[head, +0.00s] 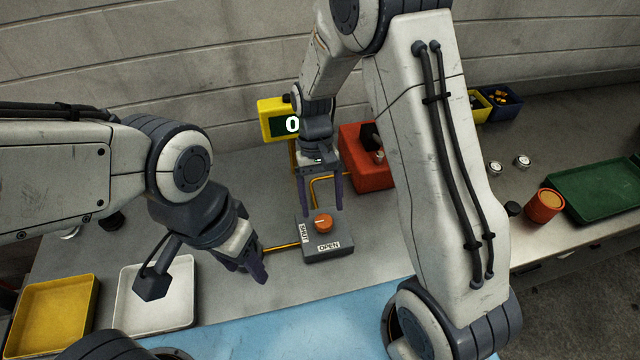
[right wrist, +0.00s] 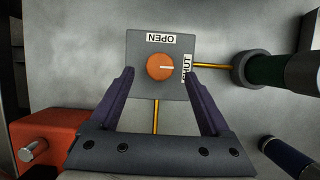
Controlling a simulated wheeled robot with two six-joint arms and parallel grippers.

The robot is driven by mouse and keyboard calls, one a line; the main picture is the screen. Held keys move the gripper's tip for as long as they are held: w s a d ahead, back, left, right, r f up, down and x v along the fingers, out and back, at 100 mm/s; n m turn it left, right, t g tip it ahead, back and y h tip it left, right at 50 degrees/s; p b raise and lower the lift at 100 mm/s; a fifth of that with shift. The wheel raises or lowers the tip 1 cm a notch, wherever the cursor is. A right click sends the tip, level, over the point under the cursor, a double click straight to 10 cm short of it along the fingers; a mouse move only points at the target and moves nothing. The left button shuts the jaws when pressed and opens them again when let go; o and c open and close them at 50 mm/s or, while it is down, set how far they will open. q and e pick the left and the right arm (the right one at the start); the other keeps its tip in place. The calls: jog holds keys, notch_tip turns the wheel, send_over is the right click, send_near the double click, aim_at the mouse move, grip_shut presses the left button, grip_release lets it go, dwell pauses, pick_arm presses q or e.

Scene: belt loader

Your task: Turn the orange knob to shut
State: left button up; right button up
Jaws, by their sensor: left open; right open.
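The orange knob (head: 323,223) sits on top of a grey box (head: 330,245) with an OPEN label at its front and a SHUT label on its left side. In the right wrist view the knob (right wrist: 159,67) has a white mark pointing right, towards the SHUT label (right wrist: 187,68). My right gripper (head: 323,208) is open, pointing down over the knob. In the right wrist view its fingers (right wrist: 160,75) are spread to either side of the knob, with gaps. My left gripper (head: 252,272) is open and empty, left of the box.
Yellow pipes (head: 282,247) run from the box. Behind stand a red box (head: 366,175) and a yellow display (head: 273,124) reading 0. Yellow (head: 50,312) and white (head: 128,300) trays lie at left. A green tray (head: 600,188) and an orange can (head: 544,205) stand at right.

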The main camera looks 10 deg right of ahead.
jog(key=b+v, duration=0.1)
jog(key=v, duration=0.6)
dwell(0.3)
